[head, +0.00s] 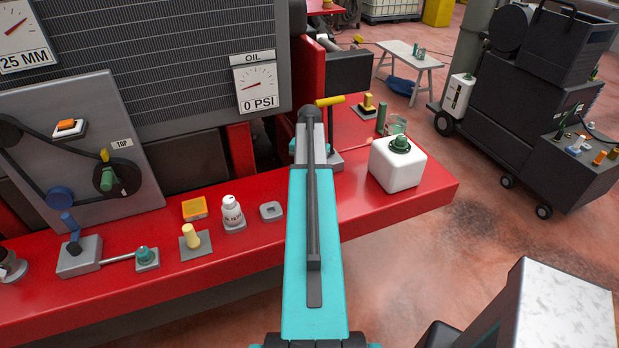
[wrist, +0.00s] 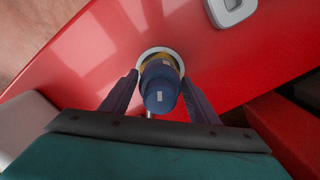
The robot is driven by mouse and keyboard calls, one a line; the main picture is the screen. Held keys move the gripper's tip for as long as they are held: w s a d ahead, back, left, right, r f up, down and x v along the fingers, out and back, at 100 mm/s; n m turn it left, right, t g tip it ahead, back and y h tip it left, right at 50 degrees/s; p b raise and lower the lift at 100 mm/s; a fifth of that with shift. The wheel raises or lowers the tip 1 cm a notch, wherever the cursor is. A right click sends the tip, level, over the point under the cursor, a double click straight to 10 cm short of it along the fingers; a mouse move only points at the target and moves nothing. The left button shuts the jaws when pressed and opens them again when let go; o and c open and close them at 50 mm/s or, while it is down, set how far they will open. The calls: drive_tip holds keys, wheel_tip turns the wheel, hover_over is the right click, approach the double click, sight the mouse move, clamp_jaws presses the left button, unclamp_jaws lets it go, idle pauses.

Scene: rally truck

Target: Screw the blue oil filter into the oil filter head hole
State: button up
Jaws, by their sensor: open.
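The blue oil filter (wrist: 160,92) shows in the wrist view as a blue cylinder with a pale label on its end and a gold band beyond it. It stands between the two fingers of my gripper (wrist: 158,74), which are apart on either side of it. A white ring (wrist: 145,54) shows around its far end, over the red surface. I cannot tell whether this ring is the oil filter head hole, or how the filter is seated. In the head view my arm hides the filter and my fingers.
The red bumper ledge (head: 420,190) carries a white canister (head: 398,165) with a green cap on the right. Left of my arm are a grey square ring (head: 271,211), a white bottle (head: 232,212) and a yellow-topped post (head: 190,236). The OIL gauge (head: 258,92) reads 0 PSI.

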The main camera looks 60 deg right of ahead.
drive_tip(key=shift+n, duration=0.8)
drive_tip(key=shift+n, duration=0.9)
drive_tip(key=shift+n, duration=0.9)
